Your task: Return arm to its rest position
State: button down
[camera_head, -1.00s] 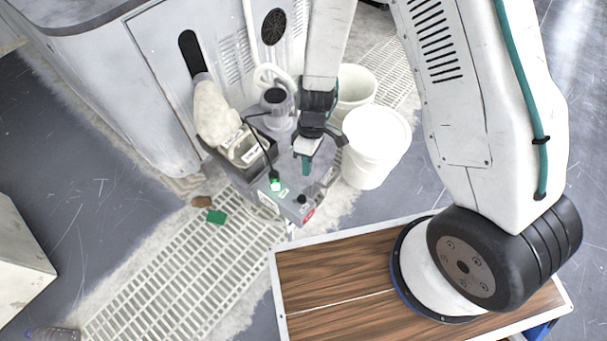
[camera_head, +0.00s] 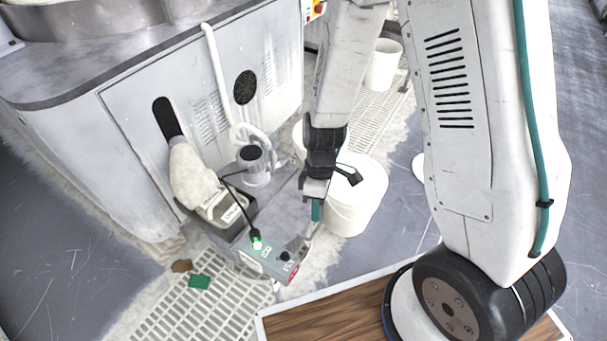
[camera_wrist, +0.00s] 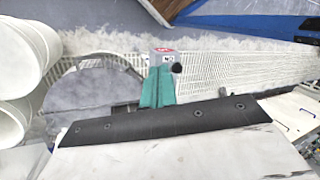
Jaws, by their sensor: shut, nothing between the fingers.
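My gripper (camera_head: 316,211) hangs pointing down from my arm in the head view, just right of a grey machine unit with a control box. Its teal fingertips are together with nothing between them. In the wrist view the teal fingers (camera_wrist: 158,88) stand closed at the centre. Behind them shows the end of the control box (camera_wrist: 164,54) with a red label and a black knob. The control box (camera_head: 268,262) has a lit green light in the head view. I cannot tell the exact gap between gripper and box.
White buckets (camera_head: 352,205) stand close on the right of my gripper. A large grey cabinet (camera_head: 120,110) with a hose is on the left. White floor grating (camera_head: 185,318) bears a green pad (camera_head: 199,282) and a brown lump (camera_head: 181,266). Open floor (camera_head: 60,270) lies at lower left.

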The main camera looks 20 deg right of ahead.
jog(key=s+d+r+m+t, duration=0.1)
jog(key=s+d+r+m, duration=0.2)
jog(key=r, duration=0.8)
jog(key=s+d+r+m+t+h, duration=0.1)
jog(key=s+d+r+m+t, duration=0.1)
jog(key=r, duration=0.8)
jog(key=s+d+r+m+t, duration=0.2)
jog(key=s+d+r+m, duration=0.2)
jog(key=r, duration=0.7)
jog(key=shift+s+d+r+m+h, duration=0.3)
jog(key=shift+s+d+m, duration=0.1)
jog(key=shift+s+m, duration=1.1)
jog(key=shift+s, duration=0.15)
